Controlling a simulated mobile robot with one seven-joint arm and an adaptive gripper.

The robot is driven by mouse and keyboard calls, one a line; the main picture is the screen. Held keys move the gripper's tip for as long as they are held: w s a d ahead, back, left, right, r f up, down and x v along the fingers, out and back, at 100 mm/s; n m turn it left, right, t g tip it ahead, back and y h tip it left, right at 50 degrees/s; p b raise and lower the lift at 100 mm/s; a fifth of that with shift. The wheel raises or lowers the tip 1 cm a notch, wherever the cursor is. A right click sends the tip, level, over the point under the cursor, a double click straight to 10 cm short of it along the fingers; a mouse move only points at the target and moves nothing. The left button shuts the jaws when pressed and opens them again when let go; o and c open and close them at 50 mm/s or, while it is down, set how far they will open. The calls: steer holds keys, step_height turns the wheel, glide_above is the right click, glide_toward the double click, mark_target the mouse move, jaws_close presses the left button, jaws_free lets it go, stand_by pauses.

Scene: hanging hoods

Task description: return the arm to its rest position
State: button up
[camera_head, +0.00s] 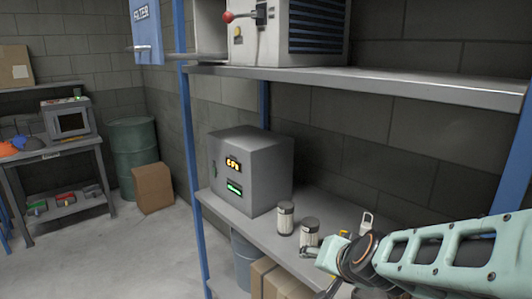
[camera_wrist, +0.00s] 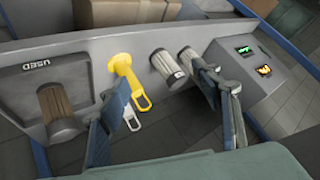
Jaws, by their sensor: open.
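My arm (camera_head: 435,257) reaches in from the right in the head view, over the front of the middle shelf. My gripper (camera_wrist: 158,75) shows in the wrist view with its two fingers wide apart and nothing held between them. Below and between the fingers are a yellow tag with a loop (camera_wrist: 125,72), a white tag (camera_wrist: 131,118) and a grey-banded canister (camera_wrist: 167,65). A second canister (camera_wrist: 187,54) is partly hidden by the right finger.
The middle shelf (camera_head: 250,228) bears a grey box with lit displays (camera_head: 250,170) and two canisters (camera_head: 285,218). An upper shelf (camera_head: 400,82) runs above my arm, and blue posts (camera_head: 190,150) stand at its ends. A tray marked USED (camera_wrist: 38,68) shows in the wrist view.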

steer(key=s+r+n+g+p, duration=0.2)
steer(key=s+r, duration=0.3)
steer(key=s, duration=0.4)
steer(key=s+r+n+g+h+p, duration=0.1)
steer(key=s+r+n+p, duration=0.1)
steer(key=s+r, duration=0.3)
steer(key=s, duration=0.4)
steer(key=shift+d+r+n+g, duration=0.15)
steer(key=shift+n+g, duration=0.25)
